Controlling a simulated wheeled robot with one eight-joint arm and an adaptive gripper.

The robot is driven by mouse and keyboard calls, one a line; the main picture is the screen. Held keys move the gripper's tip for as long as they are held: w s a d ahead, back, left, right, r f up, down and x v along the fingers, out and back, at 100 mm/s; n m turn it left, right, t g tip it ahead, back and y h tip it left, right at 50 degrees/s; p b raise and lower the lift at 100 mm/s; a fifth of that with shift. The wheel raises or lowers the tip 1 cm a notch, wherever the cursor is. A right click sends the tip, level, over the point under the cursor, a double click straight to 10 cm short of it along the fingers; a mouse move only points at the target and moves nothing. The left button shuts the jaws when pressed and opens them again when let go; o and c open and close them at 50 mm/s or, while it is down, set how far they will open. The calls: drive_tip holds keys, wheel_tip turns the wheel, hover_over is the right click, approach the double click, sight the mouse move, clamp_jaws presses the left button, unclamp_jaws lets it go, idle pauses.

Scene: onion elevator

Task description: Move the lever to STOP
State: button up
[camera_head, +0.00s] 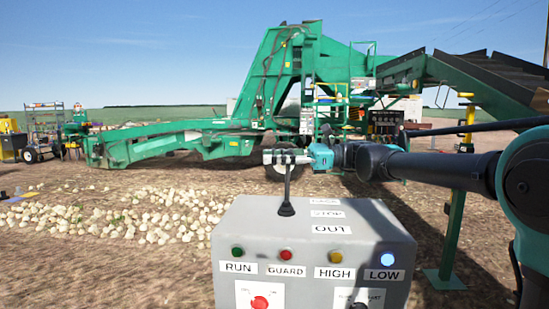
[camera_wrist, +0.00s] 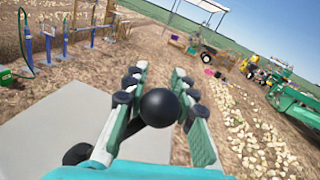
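The lever (camera_head: 287,190) is a thin dark rod on a black conical base. It rises nearly upright from the top of a grey control box (camera_head: 230,222), to the left of the white labels. The STOP label (camera_head: 327,213) lies between a faint upper label, hard to read, and the OUT label (camera_head: 332,229). My gripper (camera_head: 284,157) is at the lever's top, reaching in from the right. In the wrist view, the lever's black ball knob (camera_wrist: 160,107) sits between my gripper's two spread fingers (camera_wrist: 159,76). A narrow gap seems to show beside the knob; contact is unclear.
The box front has RUN, GUARD, HIGH and LOW lamps; the blue LOW lamp (camera_head: 387,259) looks lit. A red button (camera_head: 260,302) is below. A green elevator machine (camera_head: 280,85) stands behind, and onions (camera_head: 150,215) lie on the soil at left.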

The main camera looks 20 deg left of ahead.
clamp_jaws()
drive_tip(key=s+d+r+n, duration=0.1)
drive_tip(key=s+n, duration=0.2)
drive_tip(key=s, duration=0.3)
drive_tip(key=shift+d+n+h, duration=0.25)
drive_tip(key=shift+n+h, duration=0.05)
drive_tip(key=shift+s, duration=0.1)
drive_tip(key=o, duration=0.6)
unclamp_jaws()
drive_tip(key=shift+o, duration=0.2)
